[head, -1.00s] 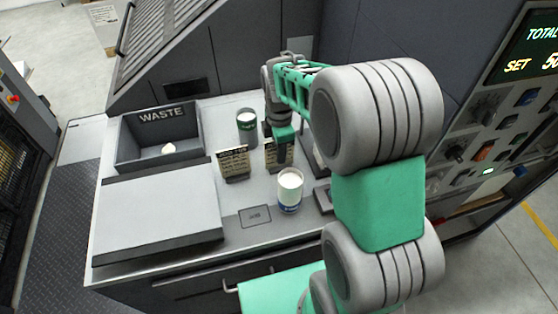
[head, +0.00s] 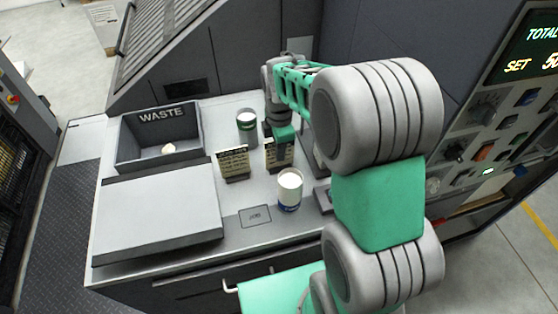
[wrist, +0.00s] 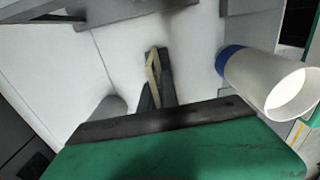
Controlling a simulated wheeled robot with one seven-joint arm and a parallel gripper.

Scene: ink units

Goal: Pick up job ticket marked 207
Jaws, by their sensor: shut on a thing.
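Two pale job tickets with dark print stand in dark holders on the grey worktop in the head view, a left one (head: 232,162) and a right one (head: 271,155). Their print is too small to read. My gripper (head: 281,158) points down at the right ticket and partly covers its right side. In the wrist view, my gripper's dark fingers (wrist: 156,88) are shut on this ticket, which shows edge-on as a thin yellowish strip (wrist: 153,70). The ticket appears still low at its holder; I cannot tell whether it is clear of it.
A white cup with a blue base (head: 290,190) stands just in front of my gripper; it also shows in the wrist view (wrist: 262,80). The WASTE bin (head: 160,150) and a flat grey lid (head: 158,212) lie left.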

